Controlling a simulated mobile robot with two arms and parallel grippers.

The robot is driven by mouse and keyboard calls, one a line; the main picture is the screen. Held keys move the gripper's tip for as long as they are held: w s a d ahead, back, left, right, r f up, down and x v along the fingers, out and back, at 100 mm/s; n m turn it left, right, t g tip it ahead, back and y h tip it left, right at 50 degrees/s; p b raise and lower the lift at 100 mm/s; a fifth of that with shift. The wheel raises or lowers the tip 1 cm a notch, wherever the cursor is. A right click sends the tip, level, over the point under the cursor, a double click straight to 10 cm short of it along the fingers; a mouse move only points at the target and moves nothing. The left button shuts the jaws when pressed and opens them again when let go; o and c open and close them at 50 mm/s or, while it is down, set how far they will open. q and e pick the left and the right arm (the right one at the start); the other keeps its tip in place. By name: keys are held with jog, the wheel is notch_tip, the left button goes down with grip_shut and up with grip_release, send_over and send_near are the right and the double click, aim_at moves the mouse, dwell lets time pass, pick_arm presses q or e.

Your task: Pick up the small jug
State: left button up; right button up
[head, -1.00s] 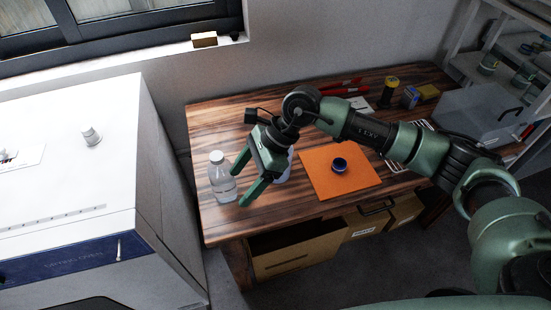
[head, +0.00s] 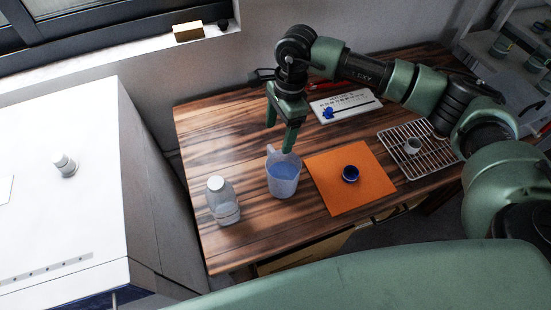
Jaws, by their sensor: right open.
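The small jug (head: 283,181) is a translucent, bluish vessel with a raised spout. It stands upright on the wooden table, between a clear bottle and an orange mat. My right gripper (head: 279,139) is open and points down, at the jug's far side in the picture. One fingertip overlaps the jug's rim in the view; I cannot tell whether it touches. Nothing is between the fingers. My left gripper is not in view.
A clear bottle with a white cap (head: 222,202) stands left of the jug. The orange mat (head: 326,190) holds a small blue bowl (head: 350,174). A wire rack (head: 435,160) with a small cup (head: 413,146) is at right. The white oven (head: 70,210) stands left of the table.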

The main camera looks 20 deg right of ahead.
aim_at(273, 149)
jog(key=f, duration=0.1)
jog(key=s+a+f+p, duration=0.1)
jog(key=f, duration=0.1)
jog(key=shift+s+a+f+p, duration=0.1)
jog(key=shift+a+p, duration=0.05)
jog(key=shift+p, duration=0.15)
jog(key=f, duration=0.2)
jog(key=a+f+p, duration=0.1)
jog(key=shift+w+f, duration=0.25)
jog(key=shift+f, duration=0.15)
jog(key=c, duration=1.4)
grip_shut()
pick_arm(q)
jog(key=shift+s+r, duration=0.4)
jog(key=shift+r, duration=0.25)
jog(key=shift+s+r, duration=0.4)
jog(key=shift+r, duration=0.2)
